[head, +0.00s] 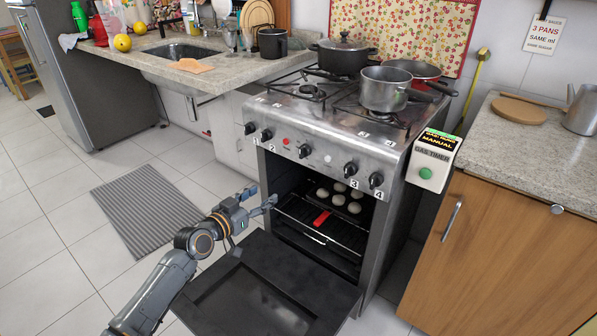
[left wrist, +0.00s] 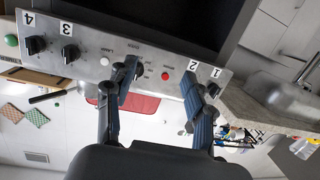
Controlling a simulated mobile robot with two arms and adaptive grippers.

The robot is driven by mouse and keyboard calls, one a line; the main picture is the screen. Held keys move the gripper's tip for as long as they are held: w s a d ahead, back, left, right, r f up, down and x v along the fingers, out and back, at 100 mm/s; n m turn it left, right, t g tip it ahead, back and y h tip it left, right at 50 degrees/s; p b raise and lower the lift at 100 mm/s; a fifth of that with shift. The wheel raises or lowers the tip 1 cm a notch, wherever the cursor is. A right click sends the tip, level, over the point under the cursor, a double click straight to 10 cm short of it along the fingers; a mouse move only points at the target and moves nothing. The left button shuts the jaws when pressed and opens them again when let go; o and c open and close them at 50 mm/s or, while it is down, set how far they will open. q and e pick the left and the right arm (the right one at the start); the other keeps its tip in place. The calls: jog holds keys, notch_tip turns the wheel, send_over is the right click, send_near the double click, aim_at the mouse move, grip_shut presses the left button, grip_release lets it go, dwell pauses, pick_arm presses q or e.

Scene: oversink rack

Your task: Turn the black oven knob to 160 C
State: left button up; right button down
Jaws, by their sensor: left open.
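The black oven knob (head: 304,150) is at the middle of the stove's front panel, between a red button and a white one. In the left wrist view the panel is upside down, and the oven knob (left wrist: 138,70) is partly hidden beside one finger. Its pointer setting is too small to read. My left gripper (head: 262,197) is open and empty, below the panel near the oven's left edge. In the left wrist view its fingers (left wrist: 159,72) appear either side of the red button (left wrist: 165,76); I see no contact with the knob. My right gripper is not in view.
The oven door (head: 255,290) hangs open below my left gripper. A tray of pale buns (head: 340,200) and a red item (head: 321,218) are inside. Other black knobs (head: 350,169) flank the oven knob. Pots (head: 385,90) stand on the stove. A striped mat (head: 145,205) lies on the floor.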

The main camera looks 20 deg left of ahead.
pick_arm(q)
jog(key=m+t+h, duration=0.1)
jog(key=h, duration=0.1)
send_near(300, 150)
jog(key=b+x, duration=0.2)
jog(key=x, duration=0.6)
jog(key=shift+w+d, duration=0.1)
jog(key=shift+w, duration=0.15)
jog(key=shift+w+d+b, duration=0.1)
jog(key=shift+w+b, duration=0.2)
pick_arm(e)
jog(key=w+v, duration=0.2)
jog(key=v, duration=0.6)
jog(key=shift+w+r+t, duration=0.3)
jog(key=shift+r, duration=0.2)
pick_arm(q)
jog(key=shift+c, duration=0.2)
grip_shut()
